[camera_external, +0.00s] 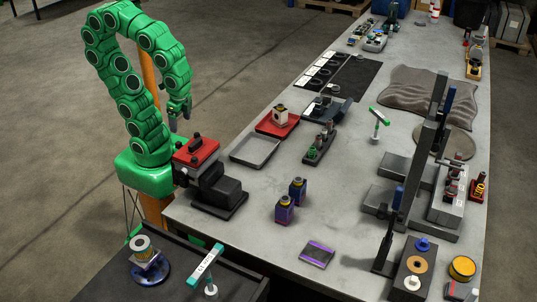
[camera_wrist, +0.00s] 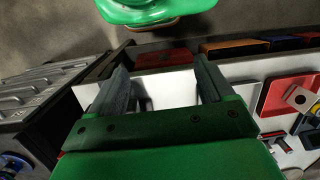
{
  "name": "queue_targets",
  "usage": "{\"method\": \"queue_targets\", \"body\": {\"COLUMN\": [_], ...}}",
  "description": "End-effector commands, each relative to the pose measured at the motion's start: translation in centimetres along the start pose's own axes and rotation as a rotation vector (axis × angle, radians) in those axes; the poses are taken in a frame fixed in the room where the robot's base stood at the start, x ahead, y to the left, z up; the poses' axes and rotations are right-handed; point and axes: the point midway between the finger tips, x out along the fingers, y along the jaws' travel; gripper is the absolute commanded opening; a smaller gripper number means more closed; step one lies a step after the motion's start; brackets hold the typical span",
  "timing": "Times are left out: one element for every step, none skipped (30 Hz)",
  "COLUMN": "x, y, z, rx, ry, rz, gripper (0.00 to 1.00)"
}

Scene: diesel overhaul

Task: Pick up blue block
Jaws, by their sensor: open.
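My gripper (camera_external: 181,112) hangs from the green arm at the left of the external view, above and behind the red-topped vise (camera_external: 197,150). In the wrist view my gripper (camera_wrist: 163,78) has its two grey fingers wide apart with nothing held between them. Two small dark blue-purple blocks with darker tops stand upright on the grey table: a nearer one (camera_external: 283,211) and a farther one (camera_external: 297,190). They are right of the vise and well away from my gripper. I cannot tell which is the task's blue block. Neither shows clearly in the wrist view.
The grey table (camera_external: 262,205) is bare around the blocks. A grey tray (camera_external: 243,160) and a red tray (camera_external: 265,126) lie behind them. A purple-edged dark pad (camera_external: 317,254) lies in front. A tall black stand (camera_external: 408,180) rises at the right.

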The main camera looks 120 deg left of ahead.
Motion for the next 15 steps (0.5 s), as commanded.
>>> {"method": "queue_targets", "body": {"x": [-0.4, -0.4, -0.4, -0.4, -0.5, -0.5, -0.6, -0.6, -0.7, -0.8, -0.9, -1.2, -1.4, -1.6, -1.8], "y": [1.8, 1.8, 1.8, 1.9, 2.1, 2.2, 2.2, 2.0, 1.7, 1.4, 1.1, 0.6, 0.2, -0.2, -0.8], "z": [0.0, 0.0, 0.0, 0.0, 0.0, -0.1, -0.2, -0.4, -0.8, -1.2, -1.6, -2.3, -2.9, -3.5, -4.4], "rx": [0.049, 0.049, 0.049, 0.054, 0.057, 0.058, 0.051, 0.040, 0.019, -0.003, -0.027, -0.066, -0.099, -0.134, -0.181], "ry": [0.015, 0.015, 0.015, 0.017, 0.018, 0.019, 0.018, 0.017, 0.015, 0.014, 0.014, 0.016, 0.018, 0.019, 0.019], "rz": [0.052, 0.052, 0.052, 0.056, 0.060, 0.064, 0.062, 0.057, 0.047, 0.037, 0.025, 0.007, -0.009, -0.025, -0.049], "gripper": [0.81, 0.81, 0.81, 0.81, 0.81, 0.81, 0.81, 0.81, 0.81, 0.81, 0.81, 0.81, 0.81, 0.81, 0.81]}}
